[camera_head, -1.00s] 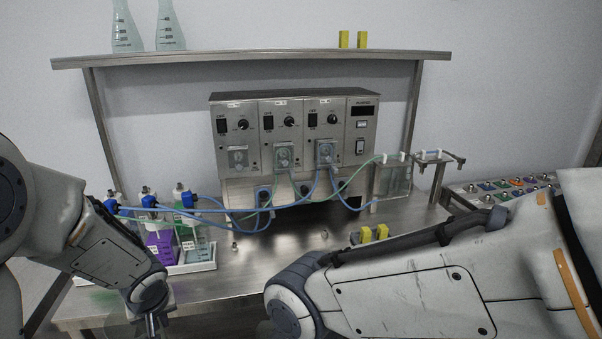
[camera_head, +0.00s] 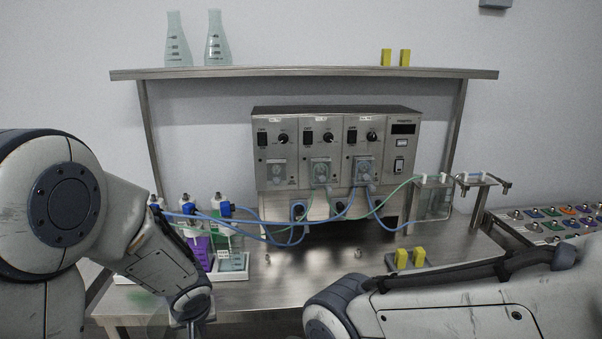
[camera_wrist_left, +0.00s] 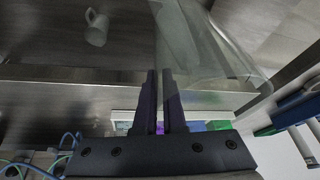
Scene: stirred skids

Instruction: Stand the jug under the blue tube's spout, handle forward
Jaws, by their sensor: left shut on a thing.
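My left gripper (camera_head: 195,329) is low at the left of the head view, in front of the bench's front edge. In the left wrist view its two black fingers (camera_wrist_left: 160,102) are close together on the clear jug (camera_wrist_left: 225,55), whose glassy wall and rim spread above and right of them. The jug's handle cannot be made out. In the head view the jug (camera_head: 160,320) is a faint shape at the bottom, partly cut off. Blue tubes (camera_head: 285,223) run from the bottles to the pump unit. A small stand (camera_head: 480,181) is at the bench's right; which spout is blue is unclear. My right gripper is out of view.
The pump unit (camera_head: 335,150) stands at the back of the steel bench (camera_head: 290,283). A clear tank (camera_head: 434,200) is right of it; capped bottles in a white tray (camera_head: 232,275) are left.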

